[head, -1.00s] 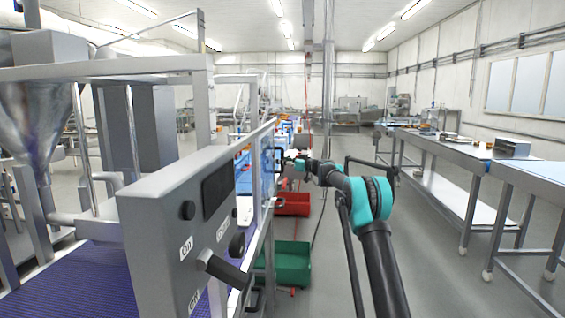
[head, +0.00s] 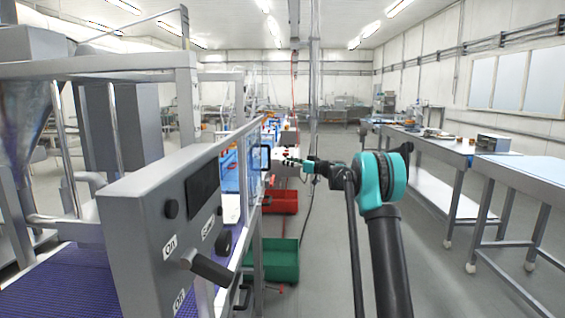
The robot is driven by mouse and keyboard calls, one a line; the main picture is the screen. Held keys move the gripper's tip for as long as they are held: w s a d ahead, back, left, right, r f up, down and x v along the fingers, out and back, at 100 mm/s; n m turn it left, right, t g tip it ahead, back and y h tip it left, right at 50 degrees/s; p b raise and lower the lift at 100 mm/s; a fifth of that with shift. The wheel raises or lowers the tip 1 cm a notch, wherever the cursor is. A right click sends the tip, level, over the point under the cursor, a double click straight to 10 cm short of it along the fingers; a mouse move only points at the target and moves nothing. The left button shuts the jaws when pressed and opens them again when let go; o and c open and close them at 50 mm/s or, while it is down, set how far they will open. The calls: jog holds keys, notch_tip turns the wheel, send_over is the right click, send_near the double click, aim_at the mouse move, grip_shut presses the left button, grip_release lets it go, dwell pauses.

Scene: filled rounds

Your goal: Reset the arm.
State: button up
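My arm (head: 385,235) rises from the bottom right of the head view, black with teal joints. It bends at a large teal joint (head: 380,180) and reaches away from me and to the left. My gripper (head: 292,161) is small and far off at the arm's end, close to the right side of the machine frame. Its fingers are too small to tell open from shut, and I cannot tell whether it touches anything.
A grey control panel (head: 150,205) with knobs stands at the left, beside a purple conveyor (head: 60,285). A green crate (head: 280,262) and a red crate (head: 283,203) are low by the machine. Steel tables (head: 510,172) stand at the right. The aisle floor between is clear.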

jog(key=shift+s+d, duration=0.1)
jog(key=shift+d, duration=0.05)
jog(key=s+d+f+m+g+h, duration=0.15)
jog(key=s+f, duration=0.25)
jog(key=s, duration=0.6)
jog(key=s+d+f+m+g+h, duration=0.1)
jog(key=s+f+m+h, duration=0.3)
jog(key=s, duration=0.7)
jog(key=s+d+f+n+g+h, duration=0.15)
jog(key=s+f, duration=0.35)
jog(key=s, duration=0.5)
jog(key=s+d+f+m+h, duration=0.2)
jog(key=s+d+f, duration=0.2)
jog(key=s, duration=0.7)
jog(key=s+d+f+m+g+h, duration=0.1)
jog(key=s+d+f+m+h, duration=0.1)
jog(key=s+d+f, duration=0.3)
jog(key=s+d+f+m+g+h, duration=0.1)
jog(key=s+d+f+m+h, duration=0.2)
jog(key=s+f, duration=0.6)
jog(key=s+d, duration=0.2)
jog(key=s, duration=0.6)
jog(key=shift+h, duration=0.3)
jog(key=shift+w+a, duration=0.1)
jog(key=shift+a, duration=0.05)
